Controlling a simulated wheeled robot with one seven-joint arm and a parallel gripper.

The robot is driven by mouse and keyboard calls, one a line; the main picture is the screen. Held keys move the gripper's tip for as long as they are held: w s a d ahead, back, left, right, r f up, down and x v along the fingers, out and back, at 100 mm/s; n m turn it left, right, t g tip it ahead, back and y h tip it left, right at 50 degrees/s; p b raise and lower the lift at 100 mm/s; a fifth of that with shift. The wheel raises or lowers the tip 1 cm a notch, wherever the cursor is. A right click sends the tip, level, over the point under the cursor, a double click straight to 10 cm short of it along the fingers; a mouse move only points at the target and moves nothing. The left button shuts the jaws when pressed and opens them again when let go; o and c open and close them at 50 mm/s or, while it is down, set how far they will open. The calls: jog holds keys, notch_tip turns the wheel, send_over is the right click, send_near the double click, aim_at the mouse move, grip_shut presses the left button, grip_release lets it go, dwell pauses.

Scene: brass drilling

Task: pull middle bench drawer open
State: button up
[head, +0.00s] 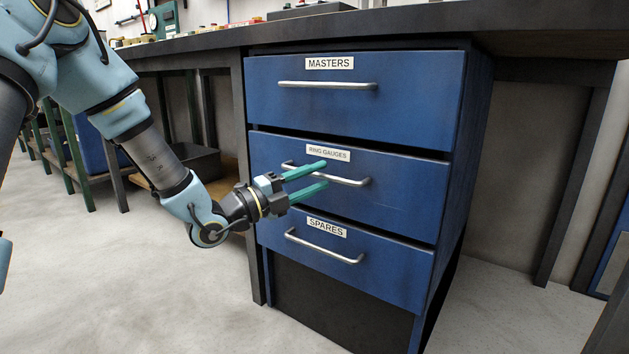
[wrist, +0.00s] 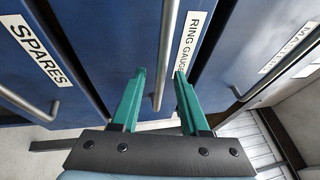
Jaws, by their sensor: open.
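The middle drawer (head: 408,195), labelled RING GAUGES, is a blue front in the bench cabinet and looks shut, in line with its neighbours. Its silver bar handle (head: 350,181) is partly hidden behind my fingers in the head view. My gripper (head: 326,174) is open, with green fingers pointing at this handle, one above and one below it. In the wrist view the handle (wrist: 166,55) runs between the two fingertips (wrist: 159,72), with clear space on both sides. I cannot tell how deep the fingers reach around the bar.
The MASTERS drawer (head: 415,90) is above and the SPARES drawer (head: 390,268) below, both looking shut, each with a bar handle. The dark bench top (head: 420,25) overhangs the cabinet. The floor (head: 150,290) in front is clear.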

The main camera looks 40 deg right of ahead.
jog(key=shift+c, duration=0.4)
grip_shut()
dwell(0.9)
